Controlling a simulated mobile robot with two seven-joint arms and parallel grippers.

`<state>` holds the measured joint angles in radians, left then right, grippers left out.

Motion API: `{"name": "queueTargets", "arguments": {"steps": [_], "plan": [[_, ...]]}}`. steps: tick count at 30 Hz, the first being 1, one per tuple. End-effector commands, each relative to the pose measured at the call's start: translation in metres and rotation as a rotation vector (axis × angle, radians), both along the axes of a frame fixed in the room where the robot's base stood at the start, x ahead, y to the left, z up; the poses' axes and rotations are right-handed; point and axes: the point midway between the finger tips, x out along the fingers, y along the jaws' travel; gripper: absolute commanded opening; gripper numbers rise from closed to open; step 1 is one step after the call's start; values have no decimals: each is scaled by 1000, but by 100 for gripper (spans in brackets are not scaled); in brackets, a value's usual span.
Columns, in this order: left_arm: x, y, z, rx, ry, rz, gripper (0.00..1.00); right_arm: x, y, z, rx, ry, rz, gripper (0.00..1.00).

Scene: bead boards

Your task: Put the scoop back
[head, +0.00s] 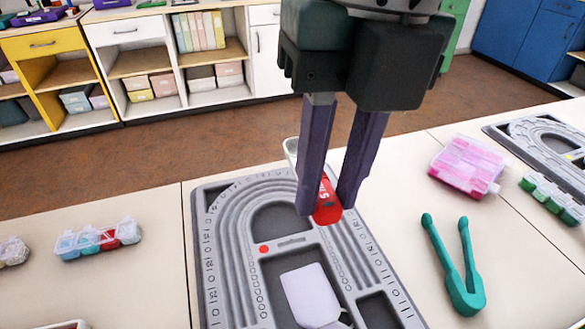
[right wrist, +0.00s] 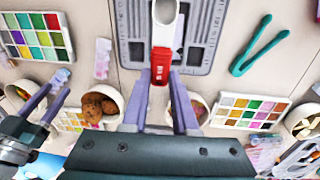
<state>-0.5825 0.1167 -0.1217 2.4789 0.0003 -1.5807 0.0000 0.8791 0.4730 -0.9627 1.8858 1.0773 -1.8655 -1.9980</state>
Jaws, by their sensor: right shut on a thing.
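My right gripper (head: 327,208) is shut on the red handle of the scoop (head: 327,190). The scoop also shows in the right wrist view (right wrist: 161,66), its pale open end pointing away from my gripper. In the head view the fingers hide part of it. It is above or at the far part of the grey bead board (head: 200,270); I cannot tell whether it touches.
Teal tweezers (head: 458,272) lie right of the board. A pink box (head: 467,166), a green-lidded bead box (head: 553,198) and another board (head: 555,135) are at the right. A bead box (head: 97,240) is at the left. A white piece (head: 310,296) lies on the board.

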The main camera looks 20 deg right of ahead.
Motion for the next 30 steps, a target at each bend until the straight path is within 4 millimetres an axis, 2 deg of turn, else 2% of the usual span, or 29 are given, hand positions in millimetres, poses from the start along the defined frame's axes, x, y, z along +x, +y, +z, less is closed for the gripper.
{"name": "queueTargets", "arguments": {"steps": [2,5,12,18,25,30], "plan": [[1,0,-1,-1,-2,2,50,-1,0,-4,0,1,8,0],[1,0,-6,0,-3,2,50,-1,1,-22,0,4,11,0],[2,1,-21,1,-7,3,50,-3,0,-94,-2,6,10,0],[2,1,-32,2,-8,2,50,-2,0,-142,0,2,9,0],[2,2,-37,7,-7,-2,50,-1,0,-164,0,1,10,0],[2,3,-46,8,-6,-3,50,-2,0,-192,-1,2,9,0]]}}
